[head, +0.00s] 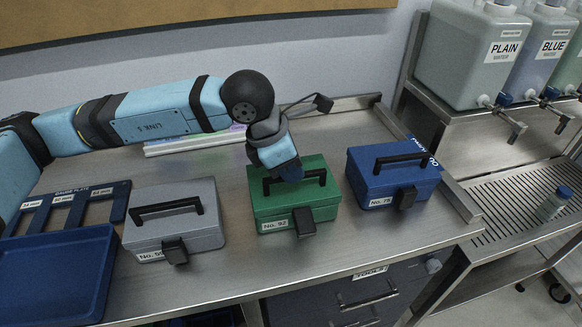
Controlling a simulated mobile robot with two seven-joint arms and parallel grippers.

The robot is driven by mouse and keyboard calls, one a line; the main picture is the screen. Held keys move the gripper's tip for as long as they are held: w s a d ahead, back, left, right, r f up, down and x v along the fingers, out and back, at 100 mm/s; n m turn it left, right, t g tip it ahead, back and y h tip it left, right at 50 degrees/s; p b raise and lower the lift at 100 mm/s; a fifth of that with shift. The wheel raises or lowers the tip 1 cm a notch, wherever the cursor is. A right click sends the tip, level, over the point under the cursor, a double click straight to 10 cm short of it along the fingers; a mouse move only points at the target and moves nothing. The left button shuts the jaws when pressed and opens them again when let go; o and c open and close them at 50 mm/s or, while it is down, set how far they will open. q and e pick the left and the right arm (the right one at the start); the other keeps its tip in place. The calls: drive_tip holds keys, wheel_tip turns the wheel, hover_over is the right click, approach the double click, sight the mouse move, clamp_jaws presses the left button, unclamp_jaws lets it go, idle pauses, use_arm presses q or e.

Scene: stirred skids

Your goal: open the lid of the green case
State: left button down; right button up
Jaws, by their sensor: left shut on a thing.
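A black handle (316,174) runs across the top and a black latch (304,222) hangs on the front. My left gripper (291,176) comes down from above and behind onto the lid and is shut on the handle. The gripper hides part of the handle and lid, and its fingertips are hard to make out. My right gripper is not in view.
A grey case (155,222) stands left of the green one and a blue case (372,186) stands right, both close by. A blue tray (60,270) and a gauge plate (75,203) lie at the far left. Large jugs (475,70) stand on a rack at right.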

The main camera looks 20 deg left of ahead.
use_arm(q)
drive_tip(key=shift+w+a+r+g+h+p, duration=0.25)
drive_tip(key=shift+w+r+g, duration=0.15)
drive_tip(key=shift+r+g, duration=0.1)
drive_tip(key=shift+w+a+r+g+h+p, duration=0.25)
drive_tip(key=shift+w+r+g, duration=0.1)
drive_tip(key=shift+r+g, duration=0.1)
drive_tip(key=w+a+n+g+h, duration=0.2)
drive_tip(key=w+a+g+h, duration=0.2)
drive_tip(key=w, duration=0.3)
drive_tip(key=w+a+n+g+h+b, duration=0.1)
drive_tip(key=w+a+n+g+h, duration=0.1)
drive_tip(key=w+a+g+h, duration=0.2)
drive_tip(key=w+g+h, duration=0.1)
drive_tip(key=w+g, duration=0.1)
drive_tip(key=shift+w+a+f, duration=0.3)
drive_tip(key=shift+w+f, duration=0.05)
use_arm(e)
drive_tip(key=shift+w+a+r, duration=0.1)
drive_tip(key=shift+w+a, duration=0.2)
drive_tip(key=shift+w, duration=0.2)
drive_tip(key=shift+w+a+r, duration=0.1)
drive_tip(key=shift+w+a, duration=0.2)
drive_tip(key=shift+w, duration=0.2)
use_arm(q)
drive_tip(key=shift+f, duration=0.1)
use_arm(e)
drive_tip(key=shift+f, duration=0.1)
